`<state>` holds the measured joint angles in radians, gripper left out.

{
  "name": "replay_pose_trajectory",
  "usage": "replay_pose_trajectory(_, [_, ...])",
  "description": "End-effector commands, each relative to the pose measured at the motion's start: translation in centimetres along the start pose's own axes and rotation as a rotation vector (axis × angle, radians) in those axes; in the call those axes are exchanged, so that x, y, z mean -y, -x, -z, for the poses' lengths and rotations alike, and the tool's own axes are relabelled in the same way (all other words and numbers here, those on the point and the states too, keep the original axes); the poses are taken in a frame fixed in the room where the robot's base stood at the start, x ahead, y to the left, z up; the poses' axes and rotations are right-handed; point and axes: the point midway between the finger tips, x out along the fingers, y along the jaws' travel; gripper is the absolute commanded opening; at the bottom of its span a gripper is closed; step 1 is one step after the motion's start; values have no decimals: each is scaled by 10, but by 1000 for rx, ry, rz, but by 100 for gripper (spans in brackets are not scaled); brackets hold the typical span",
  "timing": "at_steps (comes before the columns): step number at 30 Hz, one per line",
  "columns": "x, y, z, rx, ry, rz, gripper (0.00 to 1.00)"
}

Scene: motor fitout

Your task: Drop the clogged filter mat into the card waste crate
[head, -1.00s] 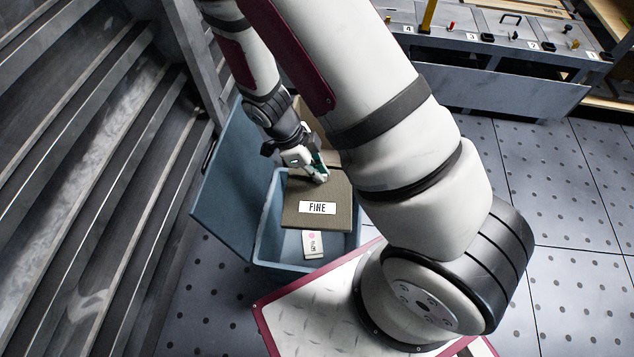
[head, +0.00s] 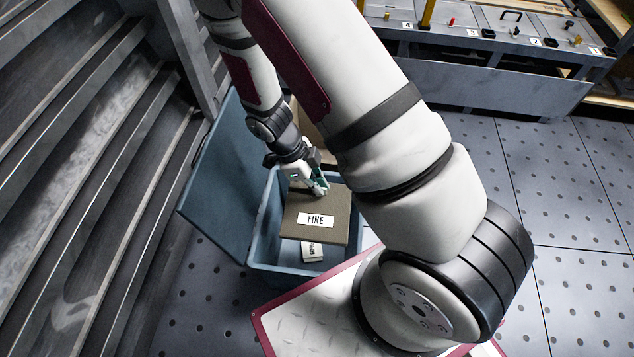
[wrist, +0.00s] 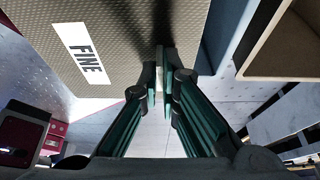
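The filter mat (head: 335,205) is a flat grey-brown square with a white label reading FINE. My gripper (head: 322,190) is shut on its far edge in the head view and holds it roughly level over a blue open-lidded bin. In the wrist view the mat (wrist: 130,35) fills the upper left, and my fingertips (wrist: 162,85) close on its edge. A tan, card-coloured open box, which looks like the card waste crate, shows its rim (wrist: 261,42) at upper right there. In the head view a bit of it (head: 306,125) shows behind the bin, mostly hidden by my arm.
The blue bin (head: 290,268) holds a small white labelled packet (head: 312,251), partly under the mat. Its lid (head: 225,170) stands open to the left, beside grey steps (head: 70,200). A numbered workbench (head: 480,75) stands at the back right. The floor at right is clear.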

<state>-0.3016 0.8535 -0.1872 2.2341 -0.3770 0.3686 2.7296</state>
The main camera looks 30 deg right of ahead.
Motion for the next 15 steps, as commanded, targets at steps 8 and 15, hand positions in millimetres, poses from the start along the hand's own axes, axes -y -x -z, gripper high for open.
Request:
replay_pose_trajectory(8, [0,1,0,0,0,0,27])
replay_pose_trajectory(15, [0,1,0,0,0,0,28])
